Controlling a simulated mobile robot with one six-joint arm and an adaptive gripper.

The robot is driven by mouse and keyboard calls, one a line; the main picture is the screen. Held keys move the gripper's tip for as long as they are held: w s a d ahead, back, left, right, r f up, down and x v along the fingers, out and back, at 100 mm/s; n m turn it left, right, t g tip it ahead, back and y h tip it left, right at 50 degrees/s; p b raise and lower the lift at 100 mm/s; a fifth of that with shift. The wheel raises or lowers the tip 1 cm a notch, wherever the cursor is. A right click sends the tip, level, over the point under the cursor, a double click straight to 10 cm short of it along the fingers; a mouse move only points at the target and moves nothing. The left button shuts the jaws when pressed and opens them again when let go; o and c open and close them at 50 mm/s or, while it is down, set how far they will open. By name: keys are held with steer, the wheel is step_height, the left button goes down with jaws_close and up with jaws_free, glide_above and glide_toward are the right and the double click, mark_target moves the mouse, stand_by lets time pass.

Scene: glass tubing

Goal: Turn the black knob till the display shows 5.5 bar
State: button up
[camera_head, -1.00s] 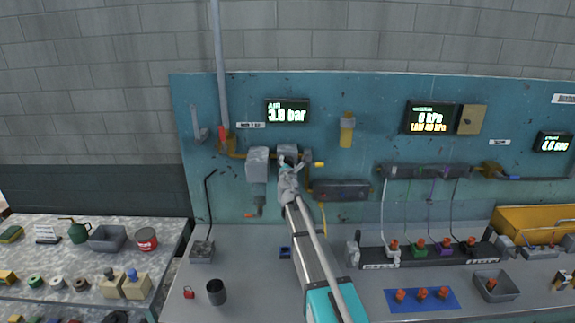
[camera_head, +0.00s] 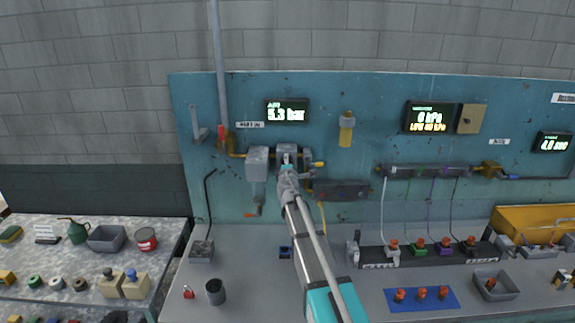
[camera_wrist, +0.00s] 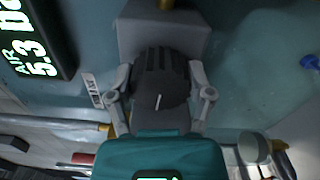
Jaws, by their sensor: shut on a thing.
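The black knob (camera_wrist: 161,84) is ribbed and has a white mark on its face. It sits on a grey regulator body (camera_wrist: 150,27), which also shows on the teal panel in the head view (camera_head: 287,151). My gripper (camera_wrist: 161,98) is shut on the knob, with one finger on each side of it. In the head view my gripper (camera_head: 288,174) hides the knob. The display (camera_head: 287,111) above the regulator reads 5.3 bar; it also shows, turned on its side, in the wrist view (camera_wrist: 33,40).
A grey filter unit (camera_head: 257,163) is just left of the regulator. A yellow-ended fitting (camera_head: 319,164) and a dark manifold block (camera_head: 341,190) are close on the right. The bench (camera_head: 240,260) below has a dark cup (camera_head: 215,292) and a blue mat (camera_head: 422,300).

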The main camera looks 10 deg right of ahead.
stand_by(0.4)
steer(key=o, duration=1.1)
steer(key=shift+o, duration=0.2)
steer(key=v, duration=1.2)
